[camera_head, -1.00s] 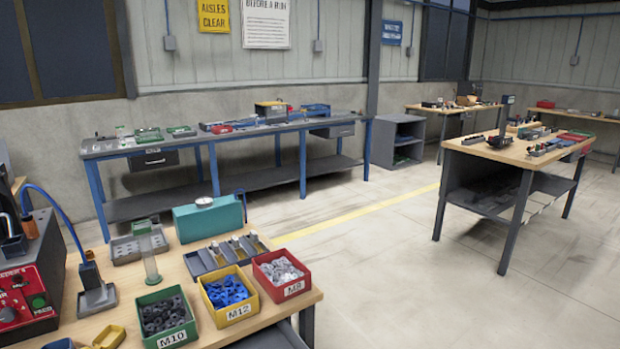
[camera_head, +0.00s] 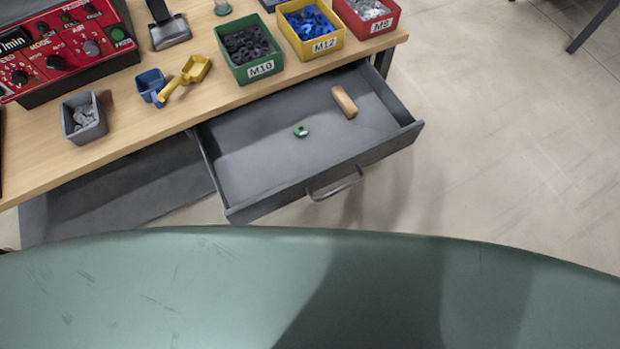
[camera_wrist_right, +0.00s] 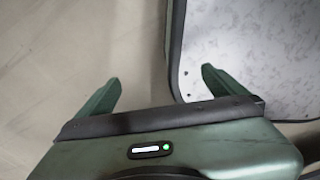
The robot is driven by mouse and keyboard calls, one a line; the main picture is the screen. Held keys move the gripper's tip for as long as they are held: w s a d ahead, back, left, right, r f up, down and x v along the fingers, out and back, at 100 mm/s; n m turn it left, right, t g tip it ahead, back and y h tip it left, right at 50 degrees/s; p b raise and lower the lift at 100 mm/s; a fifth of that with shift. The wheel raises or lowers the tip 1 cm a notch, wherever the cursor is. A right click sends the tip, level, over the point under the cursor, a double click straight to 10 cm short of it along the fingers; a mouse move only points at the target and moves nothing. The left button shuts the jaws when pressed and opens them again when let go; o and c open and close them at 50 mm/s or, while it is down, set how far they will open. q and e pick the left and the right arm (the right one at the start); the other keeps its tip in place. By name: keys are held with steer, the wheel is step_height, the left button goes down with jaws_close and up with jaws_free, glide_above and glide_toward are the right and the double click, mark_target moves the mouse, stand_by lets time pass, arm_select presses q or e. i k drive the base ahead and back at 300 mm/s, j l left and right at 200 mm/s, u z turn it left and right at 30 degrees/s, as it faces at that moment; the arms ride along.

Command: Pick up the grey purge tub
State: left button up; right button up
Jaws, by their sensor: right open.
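The grey purge tub (camera_head: 83,117) stands on the wooden bench near its front edge, at the left in the head view. It is a small open grey tub with light grey pieces in it. My right gripper (camera_wrist_right: 158,88) is open and empty in the right wrist view, over pale floor and beside a light speckled panel with a dark edge. The tub does not show in that view. Neither gripper shows in the head view, so I cannot see how far they are from the tub.
A red control box (camera_head: 65,45) stands behind the tub. A blue scoop (camera_head: 150,84) and a yellow scoop (camera_head: 190,74) lie to its right. Green (camera_head: 247,50), yellow (camera_head: 310,32) and red (camera_head: 367,15) bins stand farther right. An open drawer (camera_head: 270,165) juts out below the bench.

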mark_target(83, 120)
steer(key=u, duration=1.65)
